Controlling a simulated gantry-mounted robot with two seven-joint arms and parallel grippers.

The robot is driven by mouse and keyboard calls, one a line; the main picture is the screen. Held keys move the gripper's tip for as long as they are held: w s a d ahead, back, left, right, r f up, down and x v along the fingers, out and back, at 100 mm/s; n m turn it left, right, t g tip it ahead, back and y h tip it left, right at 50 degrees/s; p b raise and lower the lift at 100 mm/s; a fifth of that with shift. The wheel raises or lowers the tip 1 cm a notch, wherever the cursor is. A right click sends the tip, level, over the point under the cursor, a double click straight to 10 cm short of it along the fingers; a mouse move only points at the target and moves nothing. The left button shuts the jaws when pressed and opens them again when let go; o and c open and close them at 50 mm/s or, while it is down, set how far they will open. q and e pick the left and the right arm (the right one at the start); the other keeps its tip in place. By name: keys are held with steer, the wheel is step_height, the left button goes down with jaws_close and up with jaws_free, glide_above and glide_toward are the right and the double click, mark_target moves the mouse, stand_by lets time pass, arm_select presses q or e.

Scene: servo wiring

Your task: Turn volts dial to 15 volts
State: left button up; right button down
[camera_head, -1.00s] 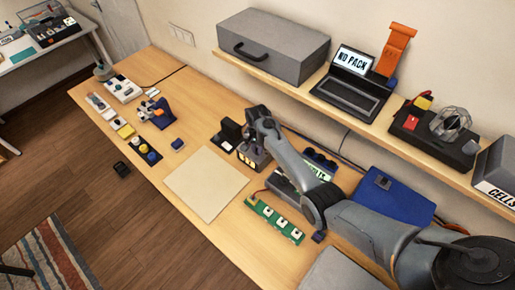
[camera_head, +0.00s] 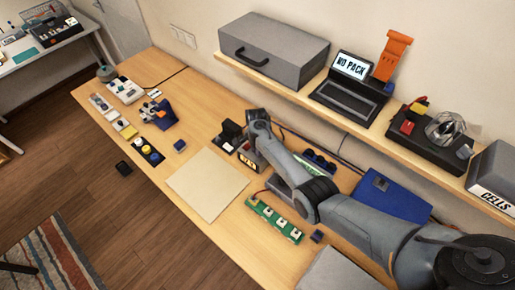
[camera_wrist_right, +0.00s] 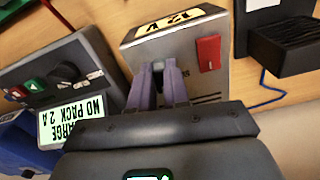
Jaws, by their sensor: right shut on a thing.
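The power supply is a grey box (camera_wrist_right: 196,80) with a lit yellow display (camera_wrist_right: 172,22) at its top edge, seen upside down in the right wrist view. The display appears to read 12 V. A red switch (camera_wrist_right: 208,53) sits on its face. My right gripper (camera_wrist_right: 158,70) is at the face beside the switch, its fingers shut on the volts dial. The fingers cover most of the dial, so its pointer is hidden. In the head view the supply's yellow display (camera_head: 250,161) shows below my right wrist. My left gripper is in neither view.
A charger (camera_wrist_right: 52,82) with a knob and a green display stands close by. A dark block-like device (camera_wrist_right: 284,42) and a blue cable (camera_wrist_right: 268,92) lie on the other side. In the head view, a pale mat (camera_head: 208,184) and green board (camera_head: 274,218) are nearby.

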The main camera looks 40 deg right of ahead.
steer(key=m, duration=0.2)
steer(key=shift+w+m, duration=0.2)
steer(key=shift+m, duration=0.2)
steer(key=m, duration=0.2)
steer(key=shift+w+m+b, duration=0.1)
steer(key=shift+m+b, duration=0.25)
steer(key=shift+m, duration=0.05)
steer(key=m+b, duration=0.1)
steer(key=m, duration=0.2)
steer(key=shift+w, duration=0.1)
steer(key=shift+d+m+b, duration=0.15)
steer(key=shift+m+b, duration=0.3)
steer(key=shift+m, duration=0.35)
steer(key=c, duration=1.1)
jaws_free()
